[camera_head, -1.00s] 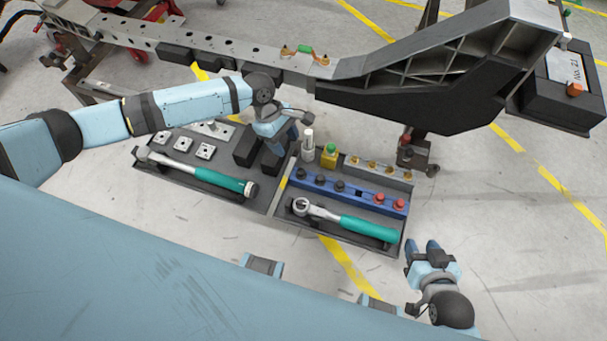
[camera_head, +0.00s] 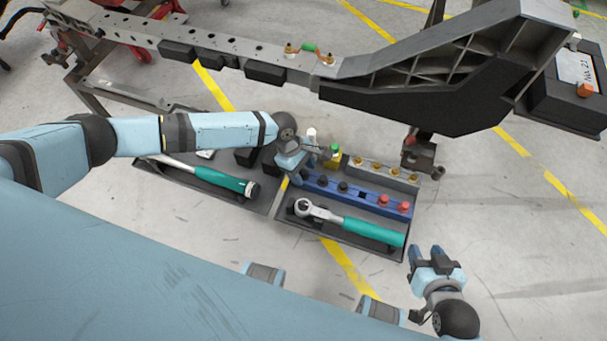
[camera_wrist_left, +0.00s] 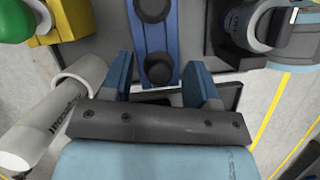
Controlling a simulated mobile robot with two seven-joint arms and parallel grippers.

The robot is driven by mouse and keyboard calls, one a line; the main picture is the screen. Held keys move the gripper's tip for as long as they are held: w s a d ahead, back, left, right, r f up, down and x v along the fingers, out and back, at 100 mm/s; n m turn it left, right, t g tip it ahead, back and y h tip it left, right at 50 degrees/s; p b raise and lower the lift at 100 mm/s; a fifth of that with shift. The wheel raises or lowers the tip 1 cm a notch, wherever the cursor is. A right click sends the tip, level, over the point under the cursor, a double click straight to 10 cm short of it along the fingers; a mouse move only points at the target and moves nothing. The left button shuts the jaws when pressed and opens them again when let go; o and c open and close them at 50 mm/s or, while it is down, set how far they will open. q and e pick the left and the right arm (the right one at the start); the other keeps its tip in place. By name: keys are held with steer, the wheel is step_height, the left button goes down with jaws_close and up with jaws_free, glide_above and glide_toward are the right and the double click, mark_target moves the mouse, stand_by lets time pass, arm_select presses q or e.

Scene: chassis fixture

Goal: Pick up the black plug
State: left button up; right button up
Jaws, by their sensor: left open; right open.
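A blue rack (camera_head: 362,195) in the right tray holds black plugs, with one black plug (camera_head: 343,187) near its middle. In the left wrist view, the black plug at the rack's near end (camera_wrist_left: 162,72) appears between the fingers of my left gripper (camera_wrist_left: 160,75), apart from both. A second black plug (camera_wrist_left: 152,8) is farther along the rack. In the head view my left gripper (camera_head: 292,172) is over the rack's left end and hides the end plug. It is open and empty; its exact height above the plug is unclear. My right gripper (camera_head: 425,252) is open and empty, right of the tray.
Two red plugs (camera_head: 384,200) sit at the rack's right end. A teal-handled ratchet (camera_head: 370,231) lies in front. A white cylinder (camera_wrist_left: 50,115) is close beside my left gripper, and a yellow block (camera_head: 333,160) stands behind the rack. The chassis beam (camera_head: 225,47) spans behind.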

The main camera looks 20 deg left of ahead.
arm_select(q)
jaws_close()
arm_select(e)
steer(key=shift+a+f, duration=0.1)
steer(key=shift+s, duration=0.1)
arm_select(q)
steer(key=shift+r, duration=0.2)
step_height(320, 180, up, 20)
steer(key=p, duration=0.3)
steer(key=shift+f+p, duration=0.15)
steer(key=shift+p, duration=0.2)
arm_select(e)
steer(key=shift+r, duration=0.75)
arm_select(q)
step_height(320, 180, up, 5)
steer(key=p, duration=0.7)
glide_above(302, 171)
arm_select(e)
steer(key=r, duration=0.3)
steer(key=s+d+r, duration=0.1)
steer(key=r, duration=0.1)
steer(key=shift+r, duration=0.2)
